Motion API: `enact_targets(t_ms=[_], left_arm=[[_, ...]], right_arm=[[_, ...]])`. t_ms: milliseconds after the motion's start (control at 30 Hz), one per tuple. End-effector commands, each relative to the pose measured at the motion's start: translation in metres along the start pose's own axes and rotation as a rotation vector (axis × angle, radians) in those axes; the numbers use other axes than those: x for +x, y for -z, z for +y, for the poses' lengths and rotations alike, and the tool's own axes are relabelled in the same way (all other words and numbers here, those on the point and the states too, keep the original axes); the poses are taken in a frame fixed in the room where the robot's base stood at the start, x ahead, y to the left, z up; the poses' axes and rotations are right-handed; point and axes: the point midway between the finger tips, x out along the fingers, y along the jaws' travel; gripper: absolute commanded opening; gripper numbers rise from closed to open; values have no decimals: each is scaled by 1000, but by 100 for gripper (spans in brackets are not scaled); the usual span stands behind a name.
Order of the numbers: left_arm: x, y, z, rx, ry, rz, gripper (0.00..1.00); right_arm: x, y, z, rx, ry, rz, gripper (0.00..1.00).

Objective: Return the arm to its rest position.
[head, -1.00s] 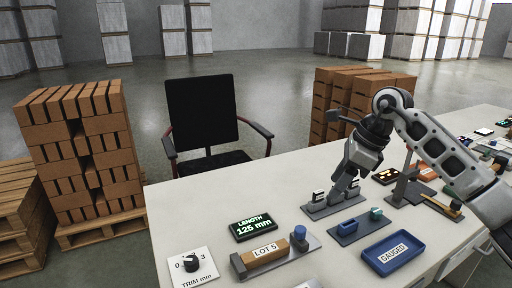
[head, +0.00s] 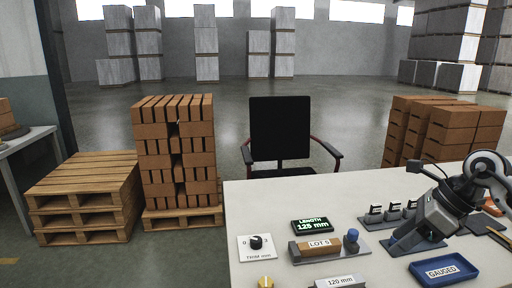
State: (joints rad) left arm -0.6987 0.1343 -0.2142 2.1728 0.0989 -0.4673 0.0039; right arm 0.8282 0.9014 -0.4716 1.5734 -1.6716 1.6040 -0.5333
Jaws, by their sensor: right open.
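My right arm enters from the right edge of the head view. Its gripper (head: 420,230) is open and points down and to the left, over the right part of the workbench (head: 250,205). It hides most of a grey-blue holder (head: 430,246) beneath it. I cannot tell whether the fingertips touch that holder. Nothing shows between the fingers. Just behind and left of the gripper, a grey rack (head: 372,222) holds three small white-topped pieces. My left gripper is not in view.
A blue GAUGED tray (head: 443,281) lies in front of the gripper. To the left are a LOT 5 block (head: 318,246), a LENGTH display (head: 312,225) and a trim dial (head: 257,243). A chair (head: 280,130) and brick stacks (head: 175,150) stand behind the bench.

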Motion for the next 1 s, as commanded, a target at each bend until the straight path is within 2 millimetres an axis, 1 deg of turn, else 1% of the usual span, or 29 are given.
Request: enact_targets(t_ms=[33, 100, 167, 267, 367, 400, 467, 500, 567, 600, 667, 700, 733, 767, 800, 833, 900, 933, 1000], left_arm=[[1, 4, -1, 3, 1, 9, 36], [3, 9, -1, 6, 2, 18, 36], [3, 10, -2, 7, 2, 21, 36], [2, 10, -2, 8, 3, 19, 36], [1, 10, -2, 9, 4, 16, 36], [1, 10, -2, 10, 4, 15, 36], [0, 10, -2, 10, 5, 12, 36], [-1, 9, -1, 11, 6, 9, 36], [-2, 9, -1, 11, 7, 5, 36], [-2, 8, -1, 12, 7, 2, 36], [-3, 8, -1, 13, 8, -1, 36], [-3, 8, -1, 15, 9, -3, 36], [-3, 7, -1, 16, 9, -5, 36], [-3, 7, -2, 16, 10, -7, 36], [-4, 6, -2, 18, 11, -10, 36], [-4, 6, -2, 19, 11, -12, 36], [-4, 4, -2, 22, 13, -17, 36], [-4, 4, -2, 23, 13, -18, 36], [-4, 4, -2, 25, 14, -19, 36]], right_arm=[[11, -6, 9, 5, -33, -35, 50], [24, -15, 21, 16, -80, -94, 50], [37, -24, 34, 34, -126, -151, 50], [57, -41, 60, 82, -223, -266, 50], [77, -62, 95, 185, -363, -424, 50], [84, -73, 113, 257, -439, -508, 50], [89, -89, 138, 405, -566, -647, 50], [90, -98, 152, 538, -659, -745, 50], [89, -106, 163, 781, -793, -888, 50], [88, -106, 165, 966, -873, -970, 50], [91, -97, 161, 1266, -976, -1073, 50], [96, -86, 157, 1482, -1030, -1126, 50], [103, -74, 153, 1652, -1064, -1156, 50], [111, -60, 151, 1828, -1091, -1178, 50], [124, -38, 150, 2066, -1112, -1193, 50], [136, -20, 152, 2246, -1118, -1193, 50], [160, 20, 164, 2616, -1105, -1162, 50], [170, 35, 171, -2701, 1071, 1119, 50], [187, 63, 190, -2613, 911, 934, 50]])
